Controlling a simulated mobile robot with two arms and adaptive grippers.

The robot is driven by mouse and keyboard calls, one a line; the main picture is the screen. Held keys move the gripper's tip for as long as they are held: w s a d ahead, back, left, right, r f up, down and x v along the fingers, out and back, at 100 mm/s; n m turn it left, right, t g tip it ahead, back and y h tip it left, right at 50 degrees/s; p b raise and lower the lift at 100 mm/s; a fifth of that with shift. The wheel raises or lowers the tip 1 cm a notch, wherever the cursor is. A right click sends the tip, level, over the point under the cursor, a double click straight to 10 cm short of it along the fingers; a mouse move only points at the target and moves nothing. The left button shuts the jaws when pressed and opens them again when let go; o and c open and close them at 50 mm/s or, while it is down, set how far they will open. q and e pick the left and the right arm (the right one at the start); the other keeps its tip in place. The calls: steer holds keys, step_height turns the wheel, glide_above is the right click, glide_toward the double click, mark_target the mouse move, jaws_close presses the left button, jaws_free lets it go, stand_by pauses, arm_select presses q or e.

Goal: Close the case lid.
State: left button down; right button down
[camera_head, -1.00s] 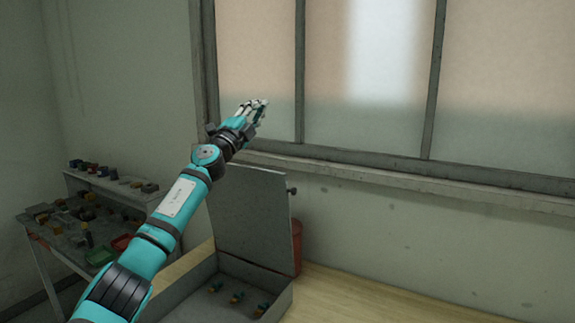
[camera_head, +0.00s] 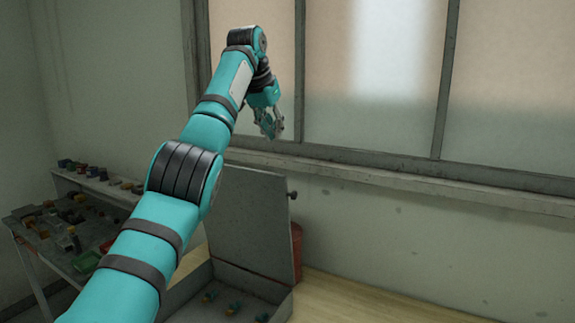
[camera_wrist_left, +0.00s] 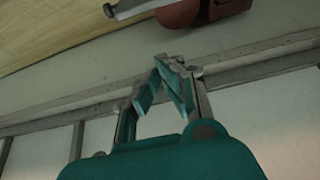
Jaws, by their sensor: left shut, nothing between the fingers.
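The grey case (camera_head: 232,279) stands on the wooden table with its lid (camera_head: 252,222) raised, nearly upright. A small dark knob sits at the lid's upper right edge. My left gripper (camera_head: 272,134) is above and behind the lid, pointing down in front of the window, apart from the lid. It is shut and empty; its fingers also show in the left wrist view (camera_wrist_left: 165,62). My left arm covers the case's left part. My right gripper is not in view.
A red container (camera_head: 297,252) stands behind the case and also shows in the left wrist view (camera_wrist_left: 178,14). A side bench (camera_head: 45,262) with small parts is at left. The wooden table (camera_head: 350,300) is clear at right. The window sill (camera_head: 400,180) runs behind.

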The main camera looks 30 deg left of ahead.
arm_select(q)
step_height(320, 180, down, 10)
steer(key=p, duration=0.2)
steer(key=shift+w+r+p, duration=0.25)
steer(key=shift+w+p, duration=0.05)
steer(key=shift+a, duration=0.1)
stand_by(0.4)
